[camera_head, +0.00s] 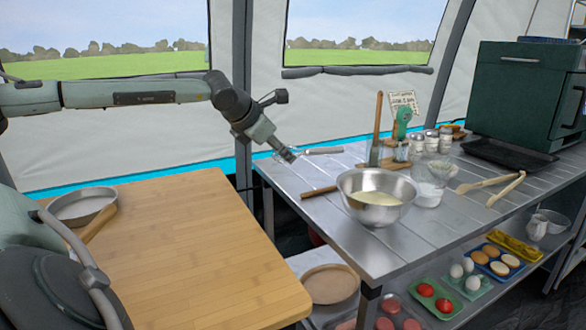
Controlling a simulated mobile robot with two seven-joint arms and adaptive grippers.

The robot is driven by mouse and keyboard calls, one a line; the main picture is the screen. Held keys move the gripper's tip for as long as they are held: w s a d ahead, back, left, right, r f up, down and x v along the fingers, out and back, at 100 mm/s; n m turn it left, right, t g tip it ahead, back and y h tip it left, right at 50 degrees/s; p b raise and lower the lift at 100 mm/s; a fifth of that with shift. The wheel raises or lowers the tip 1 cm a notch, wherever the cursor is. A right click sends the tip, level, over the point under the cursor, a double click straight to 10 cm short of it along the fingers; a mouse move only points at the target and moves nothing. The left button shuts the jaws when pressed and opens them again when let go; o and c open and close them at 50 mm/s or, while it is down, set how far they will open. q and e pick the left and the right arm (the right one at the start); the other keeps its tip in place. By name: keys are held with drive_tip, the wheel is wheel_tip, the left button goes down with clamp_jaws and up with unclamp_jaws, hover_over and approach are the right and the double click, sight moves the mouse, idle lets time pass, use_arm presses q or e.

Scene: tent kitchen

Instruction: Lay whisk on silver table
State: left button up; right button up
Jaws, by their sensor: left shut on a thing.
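The silver table (405,243) stands on the right with a slatted metal top. My left gripper (291,157) is over its far left corner, pointing down and to the right. It is shut on a slim silver thing, which I take to be the whisk (324,150); its handle sticks out to the right of the fingers, nearly level, over or on the tabletop. The fingers are small in view, and the whisk's wires are hard to make out. I cannot tell whether the whisk touches the table. My right gripper is not in view.
A mixing bowl (375,197), a jar group (431,142), wooden tongs (491,186) and a green oven (524,95) stand on the silver table. A wooden table (200,240) with a pan (82,205) is at left. A gap separates the tables.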

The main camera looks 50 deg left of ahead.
use_arm(q)
drive_tip(key=shift+w+d+f, duration=0.35)
drive_tip(key=shift+w+f, duration=0.05)
drive_tip(key=shift+w, duration=0.15)
drive_tip(key=shift+w+d+f, duration=0.35)
drive_tip(key=shift+w+f, duration=0.05)
drive_tip(key=shift+w, duration=0.1)
wheel_tip(320, 180, down, 3)
drive_tip(key=shift+f+p, duration=0.15)
drive_tip(key=shift+p, duration=0.15)
drive_tip(key=shift+f, duration=0.3)
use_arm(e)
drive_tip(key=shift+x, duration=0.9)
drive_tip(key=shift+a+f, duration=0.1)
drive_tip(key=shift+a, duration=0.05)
use_arm(q)
drive_tip(key=o, duration=1.3)
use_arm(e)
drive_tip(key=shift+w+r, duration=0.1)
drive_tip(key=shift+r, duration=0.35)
